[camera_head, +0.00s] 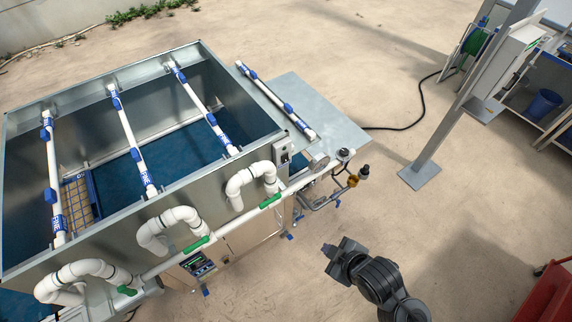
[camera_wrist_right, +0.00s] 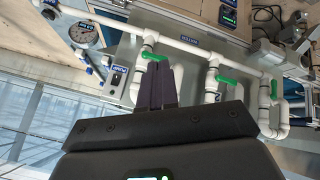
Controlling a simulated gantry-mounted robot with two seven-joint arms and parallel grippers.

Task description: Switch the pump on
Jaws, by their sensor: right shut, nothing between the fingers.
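A small grey switch box (camera_head: 284,155) sits on the outer wall of the metal tank, at its right end above the white pipes. In the right wrist view the switch box (camera_wrist_right: 115,80) has a blue label and a small dark switch; its setting is too small to tell. My right gripper (camera_head: 329,248) is apart from the tank, below and right of the box in the head view. In the right wrist view its dark fingers (camera_wrist_right: 161,82) are together and empty, to the right of the box. My left gripper is out of view.
White pipes with green valve handles (camera_head: 270,200) run along the tank front. A round gauge (camera_wrist_right: 83,34) is near the switch box. A control panel (camera_head: 197,264) is lower on the front. A metal post (camera_head: 450,115) stands at right. Open floor surrounds my right arm.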

